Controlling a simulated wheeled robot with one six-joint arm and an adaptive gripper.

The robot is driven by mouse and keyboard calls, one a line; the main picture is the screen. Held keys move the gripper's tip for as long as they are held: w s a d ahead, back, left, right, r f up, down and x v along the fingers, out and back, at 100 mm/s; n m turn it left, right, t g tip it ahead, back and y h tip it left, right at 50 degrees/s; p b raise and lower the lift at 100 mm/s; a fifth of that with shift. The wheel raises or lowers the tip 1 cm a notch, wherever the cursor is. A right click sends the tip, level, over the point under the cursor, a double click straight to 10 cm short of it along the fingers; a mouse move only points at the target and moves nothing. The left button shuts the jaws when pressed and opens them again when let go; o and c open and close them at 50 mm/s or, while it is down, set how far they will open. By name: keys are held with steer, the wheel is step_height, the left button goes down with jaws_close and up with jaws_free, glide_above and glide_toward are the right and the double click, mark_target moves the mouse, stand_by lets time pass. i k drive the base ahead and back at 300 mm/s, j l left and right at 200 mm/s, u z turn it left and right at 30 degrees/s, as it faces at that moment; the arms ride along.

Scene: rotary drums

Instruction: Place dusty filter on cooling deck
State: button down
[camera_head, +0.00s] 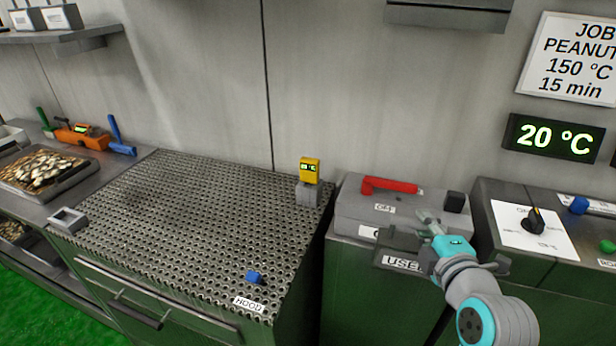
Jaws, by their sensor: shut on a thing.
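The cooling deck (185,225) is the wide perforated metal top left of centre. My gripper (424,232) is at the right, over the front of a grey box, well to the right of the deck. It is shut on a dark grey flat piece (398,239), which looks like the dusty filter. The piece is small and partly hidden by my gripper, so its dust and exact tilt cannot be made out. A tray labelled USED (402,263) shows just below it; I cannot tell whether the two touch.
The deck holds a yellow meter (310,171) at its back right, a blue knob (255,277) near the HOOD label, and a small grey frame (68,221) at left. Its middle is clear. A red handle (390,187) lies atop the grey box (350,207).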

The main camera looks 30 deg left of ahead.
mark_target(169, 217)
steer(key=j+u, duration=0.4)
steer(key=i+j+u, duration=0.1)
steer(key=u, duration=0.3)
steer(key=i+j+u, duration=0.15)
steer(key=j+u, duration=0.2)
steer(key=i+j+u, duration=0.1)
steer(key=u, duration=0.3)
steer(key=i+j+u, duration=0.1)
steer(key=u, duration=0.35)
steer(key=i+j+u, duration=0.1)
steer(key=u, duration=0.3)
steer(key=i+j, duration=0.4)
steer(key=i+j+z, duration=0.15)
steer(key=z, duration=0.35)
steer(key=j+z, duration=0.5)
steer(key=i+j+z, duration=0.1)
steer(key=z, duration=0.35)
steer(key=j+z, duration=0.5)
steer(key=k+j+z, duration=0.1)
steer(key=j+z, duration=0.15)
steer(key=z, duration=0.25)
